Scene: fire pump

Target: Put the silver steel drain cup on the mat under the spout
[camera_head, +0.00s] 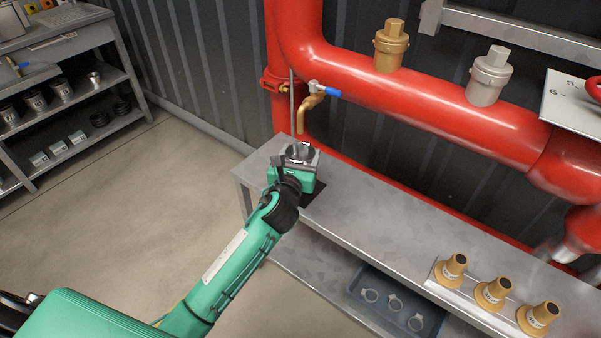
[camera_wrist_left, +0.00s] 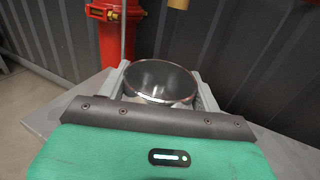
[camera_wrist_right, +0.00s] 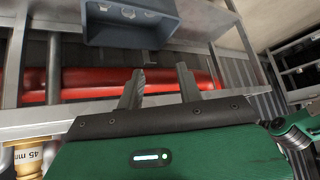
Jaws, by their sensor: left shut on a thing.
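The silver steel drain cup (camera_head: 299,151) is between the fingers of my left gripper (camera_head: 298,158), above the far left end of the steel bench. The left wrist view shows its round open rim (camera_wrist_left: 160,80) with a finger on each side. The brass spout (camera_head: 309,112) with a blue-handled valve is just above and behind the cup. A dark mat (camera_head: 316,193) shows partly beside my gripper; the rest is hidden. I cannot tell whether the cup touches it. My right gripper (camera_wrist_right: 161,85) is open and empty, seen only in the right wrist view.
Red pipes (camera_head: 400,88) run behind the bench (camera_head: 375,220). Several brass fittings (camera_head: 494,291) stand at its right end. A grey bin (camera_head: 370,316) with rings sits on the lower shelf. The bench middle is clear. A shelf unit (camera_head: 75,115) stands at far left.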

